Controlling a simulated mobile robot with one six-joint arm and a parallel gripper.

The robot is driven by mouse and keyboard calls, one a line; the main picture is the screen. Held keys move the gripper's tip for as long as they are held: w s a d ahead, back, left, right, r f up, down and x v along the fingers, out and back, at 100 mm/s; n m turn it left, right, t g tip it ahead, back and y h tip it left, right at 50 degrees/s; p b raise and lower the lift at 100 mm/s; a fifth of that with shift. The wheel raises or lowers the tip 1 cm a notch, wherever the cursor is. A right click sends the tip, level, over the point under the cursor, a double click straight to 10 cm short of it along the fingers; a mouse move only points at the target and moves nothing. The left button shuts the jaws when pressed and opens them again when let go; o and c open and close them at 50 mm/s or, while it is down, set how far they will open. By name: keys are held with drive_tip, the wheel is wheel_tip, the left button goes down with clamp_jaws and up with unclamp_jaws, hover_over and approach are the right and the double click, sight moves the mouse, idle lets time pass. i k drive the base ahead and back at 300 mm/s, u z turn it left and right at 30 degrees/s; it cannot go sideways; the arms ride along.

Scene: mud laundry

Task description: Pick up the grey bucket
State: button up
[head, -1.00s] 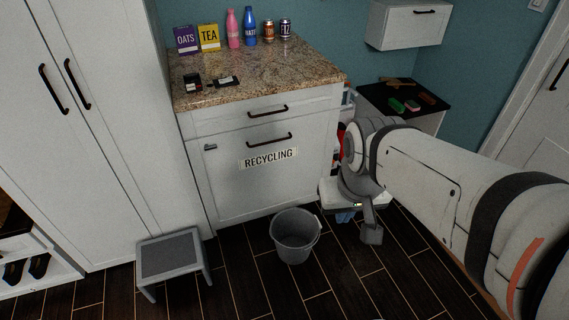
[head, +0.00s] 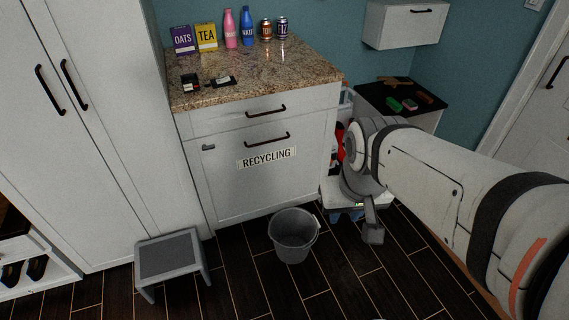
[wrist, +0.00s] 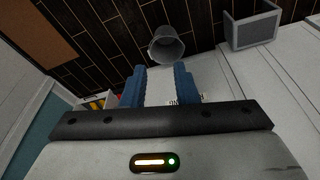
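The grey bucket (head: 292,238) stands upright on the dark floor in front of the recycling cabinet, and it looks empty. In the wrist view the bucket (wrist: 166,47) lies beyond the fingertips, near the top middle. My gripper (wrist: 160,72) has two blue fingers set apart with nothing between them. In the head view my arm reaches in from the right and its end is to the right of the bucket, above the floor. The fingers are mostly hidden there. The gripper and bucket are apart.
A grey step stool (head: 169,257) stands left of the bucket. The recycling cabinet (head: 262,170) is behind it, with a granite counter (head: 250,72) holding boxes, bottles and cans. A dark-topped side table (head: 412,104) stands at the right. The floor in front of the bucket is clear.

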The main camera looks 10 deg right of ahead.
sight(292, 230)
drive_tip(key=z, duration=2.25)
drive_tip(key=i, duration=1.75)
drive_tip(key=u, duration=2.95)
drive_tip(key=i, duration=1)
drive_tip(key=z, duration=0.1)
